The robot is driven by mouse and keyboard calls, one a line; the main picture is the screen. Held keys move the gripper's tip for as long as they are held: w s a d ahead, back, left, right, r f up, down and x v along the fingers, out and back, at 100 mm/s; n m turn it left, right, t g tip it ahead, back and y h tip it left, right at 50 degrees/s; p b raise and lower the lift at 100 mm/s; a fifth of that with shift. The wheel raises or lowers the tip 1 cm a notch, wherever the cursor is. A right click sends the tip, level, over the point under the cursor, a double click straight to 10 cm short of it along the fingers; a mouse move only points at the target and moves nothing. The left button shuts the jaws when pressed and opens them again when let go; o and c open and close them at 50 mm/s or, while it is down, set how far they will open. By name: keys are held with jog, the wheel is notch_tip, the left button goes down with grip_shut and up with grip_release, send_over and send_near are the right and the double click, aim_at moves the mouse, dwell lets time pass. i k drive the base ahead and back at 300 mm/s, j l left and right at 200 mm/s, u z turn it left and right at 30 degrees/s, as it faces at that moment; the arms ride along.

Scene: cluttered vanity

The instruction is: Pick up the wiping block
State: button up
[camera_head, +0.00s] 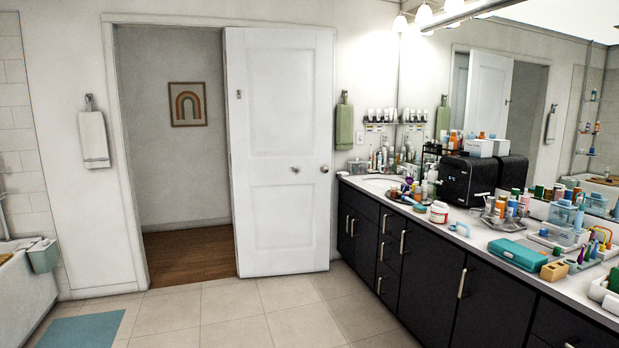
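A small yellow-tan block (554,271) lies near the front edge of the vanity counter at the right, just right of a flat teal case or block (517,254). Which of these two is the wiping block I cannot tell for sure. Both look uncovered from above. My gripper is not in this view, and neither block is seen being held.
The counter (463,243) is crowded with bottles, a red-and-white jar (439,212), a black box-shaped appliance (468,180) and a clear blue-lidded container (562,213). Dark cabinets (433,275) stand below.

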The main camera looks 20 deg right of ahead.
aim_at(419, 208)
jog(key=i+z, duration=0.35)
jog(key=i, duration=1.45)
